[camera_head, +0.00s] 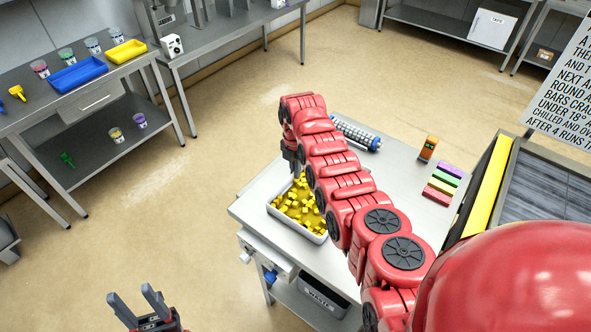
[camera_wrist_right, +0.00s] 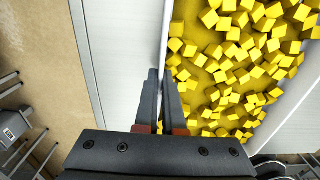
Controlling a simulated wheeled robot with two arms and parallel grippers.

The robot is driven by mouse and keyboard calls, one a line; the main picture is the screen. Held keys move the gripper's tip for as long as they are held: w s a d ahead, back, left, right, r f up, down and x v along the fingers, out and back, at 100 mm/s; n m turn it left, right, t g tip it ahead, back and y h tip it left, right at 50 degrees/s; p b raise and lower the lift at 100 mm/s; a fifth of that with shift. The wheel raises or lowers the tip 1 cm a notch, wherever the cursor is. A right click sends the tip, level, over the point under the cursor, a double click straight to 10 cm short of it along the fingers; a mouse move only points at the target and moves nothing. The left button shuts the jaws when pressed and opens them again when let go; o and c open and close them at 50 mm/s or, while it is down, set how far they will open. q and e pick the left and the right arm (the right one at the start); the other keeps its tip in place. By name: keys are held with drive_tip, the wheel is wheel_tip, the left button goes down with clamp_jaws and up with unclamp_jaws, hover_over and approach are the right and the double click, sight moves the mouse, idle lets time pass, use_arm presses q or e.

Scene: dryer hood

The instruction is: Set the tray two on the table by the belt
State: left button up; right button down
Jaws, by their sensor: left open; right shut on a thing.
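A white tray (camera_head: 318,238) full of yellow cubes is at the left end of the steel table (camera_head: 402,172) by the belt (camera_head: 548,185). It looks level; I cannot tell for sure whether its bottom touches the tabletop. My right gripper (camera_head: 293,168) is at the tray's far left side, partly hidden by its own arm. In the right wrist view its fingers (camera_wrist_right: 163,88) are shut on the tray's wall (camera_wrist_right: 165,45), with the cubes to the right. My left gripper (camera_head: 137,302) is open and empty, low over the floor, away from the table.
A roller (camera_head: 356,133), an orange device (camera_head: 428,148) and coloured bars (camera_head: 443,180) lie on the same table. A waste bin (camera_head: 322,297) is on its lower shelf. A side table with a blue tray (camera_head: 78,75) and a yellow tray (camera_head: 126,51) stands at left. Open floor lies between.

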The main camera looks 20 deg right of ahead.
drive_tip(key=c, duration=1)
unclamp_jaws()
drive_tip(key=shift+r, duration=0.1)
wheel_tip(320, 180, up, 4)
drive_tip(key=shift+w+d+r+b, duration=0.1)
drive_tip(key=shift+w+r+b, duration=0.1)
drive_tip(key=shift+b, duration=1.05)
drive_tip(key=r, duration=0.7)
drive_tip(key=shift+s+r, duration=0.2)
drive_tip(key=shift+r, duration=0.05)
drive_tip(key=shift+r, duration=0.1)
